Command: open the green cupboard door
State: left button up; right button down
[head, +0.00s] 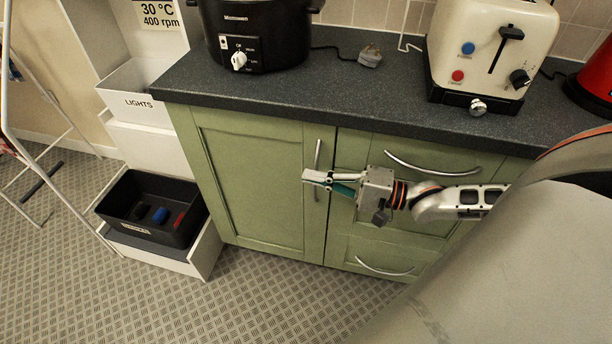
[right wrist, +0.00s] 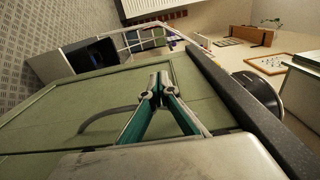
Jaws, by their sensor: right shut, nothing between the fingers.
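The green cupboard door (head: 255,170) is a framed panel below the dark worktop, flush with the cabinet front and shut. Its slim upright metal handle (head: 317,152) is near the door's right edge. My right gripper (head: 305,176) reaches in from the right, its fingers shut and empty. The fingers cross in front of the handle's lower part in the head view; I cannot tell whether they touch it. In the right wrist view the closed fingertips (right wrist: 158,80) are over the door panel (right wrist: 70,105), with the curved handle (right wrist: 100,118) beside and partly behind them. My left gripper is not seen.
Drawers with curved handles (head: 430,168) are right of the door. The worktop (head: 340,100) above holds a black slow cooker (head: 255,35) and a cream toaster (head: 490,50). A dark crate (head: 150,212) in a white unit stands left of the cabinet. Floor before the door is clear.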

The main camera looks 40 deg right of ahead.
jog(key=shift+w+a, duration=0.45)
jog(key=shift+w, duration=0.15)
dwell(0.3)
dwell(0.9)
jog(key=shift+s, duration=0.15)
dwell(0.5)
